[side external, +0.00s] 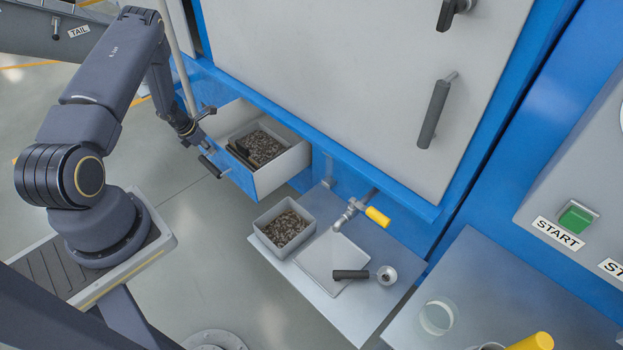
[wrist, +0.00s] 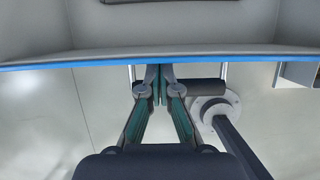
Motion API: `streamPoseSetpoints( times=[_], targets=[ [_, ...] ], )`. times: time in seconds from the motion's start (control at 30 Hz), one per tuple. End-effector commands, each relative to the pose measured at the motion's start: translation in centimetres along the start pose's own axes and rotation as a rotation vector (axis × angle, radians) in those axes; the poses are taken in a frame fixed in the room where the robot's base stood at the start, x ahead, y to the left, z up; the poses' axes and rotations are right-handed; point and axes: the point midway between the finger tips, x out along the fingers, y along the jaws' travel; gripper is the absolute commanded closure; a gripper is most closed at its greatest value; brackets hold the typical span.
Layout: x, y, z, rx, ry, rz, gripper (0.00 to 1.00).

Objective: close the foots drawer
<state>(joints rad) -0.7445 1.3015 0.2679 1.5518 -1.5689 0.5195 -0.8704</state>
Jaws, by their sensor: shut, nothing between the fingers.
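The drawer (side external: 278,172) is pulled out of the blue machine in the side view; no label on it is readable. It has grey walls, a blue front and a dark bar handle (side external: 210,167), and dark granular material lies inside with a dark object. The drawer's blue front edge (wrist: 235,54) crosses the wrist view, with the handle (wrist: 205,86) partly hidden behind my fingers. My gripper (side external: 204,146) is shut and empty, at the drawer's front near the handle. Its fingertips (wrist: 160,72) reach the blue edge in the wrist view; contact cannot be told.
A grey shelf (side external: 345,318) right of the drawer holds a bin (side external: 268,238) of granular material, a flat plate and a dark-handled tool (side external: 351,274). A yellow-handled valve (side external: 377,216) sticks out above it. A large grey panel (side external: 340,70) overhangs the drawer. Floor in front is open.

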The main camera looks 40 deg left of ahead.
Motion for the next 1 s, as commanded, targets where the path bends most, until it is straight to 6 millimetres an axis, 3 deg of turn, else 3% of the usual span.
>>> streamPoseSetpoints(
  times=[0.2, 0.5, 0.7, 1.0],
  targets=[
    [2.0, -0.2, 5.2, 0.010, -0.007, -0.002, 1.00],
    [4.2, -0.2, 10.7, 0.009, -0.005, -0.002, 1.00],
    [5.0, -0.1, 12.7, 0.004, -0.004, -0.002, 1.00],
    [5.2, -0.1, 13.4, 0.001, -0.004, -0.001, 1.00]
  ],
)
